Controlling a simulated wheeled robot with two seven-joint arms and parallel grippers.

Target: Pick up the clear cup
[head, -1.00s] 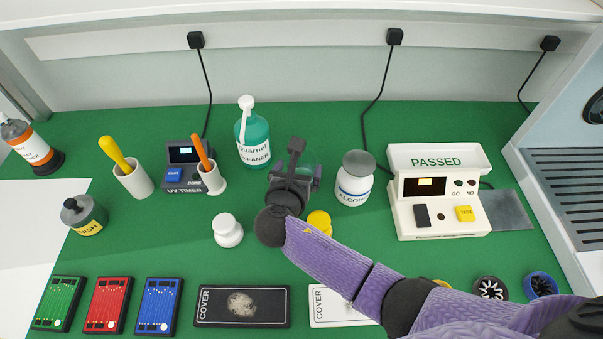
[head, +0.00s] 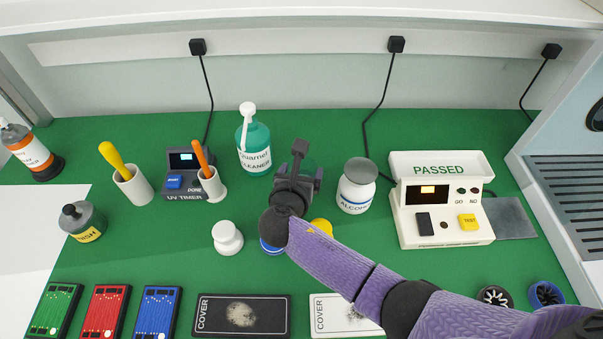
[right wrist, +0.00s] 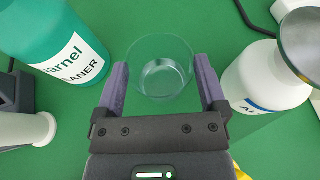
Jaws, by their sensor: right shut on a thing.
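The clear cup (right wrist: 163,78) is see-through and shows in the right wrist view between the two purple fingers of my right gripper (right wrist: 161,66). The fingers are shut on its sides. In the head view my right gripper (head: 300,179) covers most of the cup (head: 309,163), and only a faint edge shows behind it. I cannot tell whether the cup's base touches the green mat. My left gripper is not in view.
A teal cleaner bottle (head: 253,148) stands close on the left and a white alcohol bottle (head: 355,187) close on the right. A UV timer (head: 184,186), a white tester reading PASSED (head: 442,222) and a white knobbed piece (head: 227,239) stand around. Covers and boards lie in front.

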